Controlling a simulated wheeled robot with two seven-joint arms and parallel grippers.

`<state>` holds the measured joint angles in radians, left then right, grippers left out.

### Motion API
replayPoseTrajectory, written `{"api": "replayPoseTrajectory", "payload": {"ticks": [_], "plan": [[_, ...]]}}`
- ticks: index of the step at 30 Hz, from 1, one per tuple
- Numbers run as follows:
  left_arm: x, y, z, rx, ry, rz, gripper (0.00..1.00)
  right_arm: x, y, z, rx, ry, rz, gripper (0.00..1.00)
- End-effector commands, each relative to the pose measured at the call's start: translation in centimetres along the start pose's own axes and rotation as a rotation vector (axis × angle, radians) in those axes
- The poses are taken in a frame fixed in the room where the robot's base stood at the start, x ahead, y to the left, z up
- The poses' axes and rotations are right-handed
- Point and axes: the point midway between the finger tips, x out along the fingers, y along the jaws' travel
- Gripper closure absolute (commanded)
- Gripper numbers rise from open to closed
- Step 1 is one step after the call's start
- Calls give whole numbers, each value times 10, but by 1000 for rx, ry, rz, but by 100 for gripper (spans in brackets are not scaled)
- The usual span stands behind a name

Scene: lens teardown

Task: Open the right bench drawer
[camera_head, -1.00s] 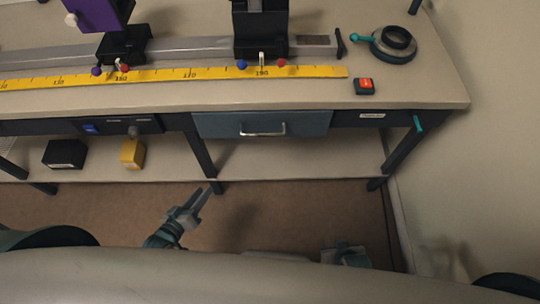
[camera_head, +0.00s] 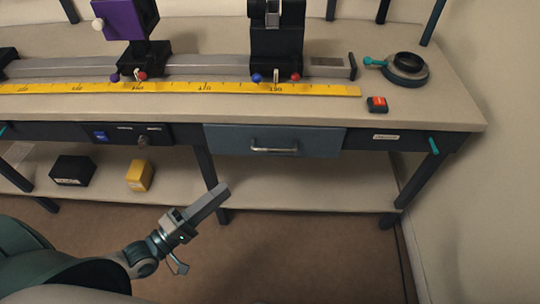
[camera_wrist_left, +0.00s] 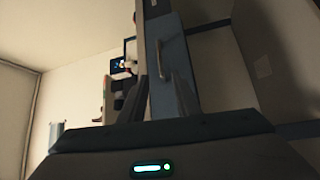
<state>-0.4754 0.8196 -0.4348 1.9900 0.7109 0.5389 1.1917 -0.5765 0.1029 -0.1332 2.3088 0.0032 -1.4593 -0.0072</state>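The right bench drawer (camera_head: 225,140) is a blue-grey front under the bench top and looks closed. Its silver bar handle (camera_head: 274,150) is in the middle of the front. My left gripper (camera_head: 222,190) is below and to the left of the handle, in front of the bench and apart from it. In the left wrist view the drawer front (camera_wrist_left: 168,22) and its handle (camera_wrist_left: 163,60) appear turned on end, beyond the gap between my two fingers (camera_wrist_left: 160,98). The fingers are apart with nothing between them. My right gripper is out of view.
The bench top (camera_head: 440,110) carries a rail, a yellow ruler (camera_head: 190,88), a red-button box (camera_head: 377,104) and a ring-shaped part (camera_head: 405,70). A bench leg (camera_head: 208,175) stands near the left gripper. A black box (camera_head: 73,170) and yellow box (camera_head: 140,175) sit on the lower shelf.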

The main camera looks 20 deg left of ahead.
Motion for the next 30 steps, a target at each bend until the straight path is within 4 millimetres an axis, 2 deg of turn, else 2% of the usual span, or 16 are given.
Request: {"api": "replayPoseTrajectory", "payload": {"ticks": [5, 11, 17, 24, 30], "plan": [[3, 0, 0, 2, 1, 0, 71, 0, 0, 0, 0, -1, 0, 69], [18, 0, 0, 2, 2, 2, 71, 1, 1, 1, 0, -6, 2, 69], [47, 1, -1, 3, 2, 4, 71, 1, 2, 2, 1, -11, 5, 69], [91, 2, -1, 3, 2, 4, 71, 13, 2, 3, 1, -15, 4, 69], [127, 1, 0, 2, 2, 3, 71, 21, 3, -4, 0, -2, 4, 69]]}}
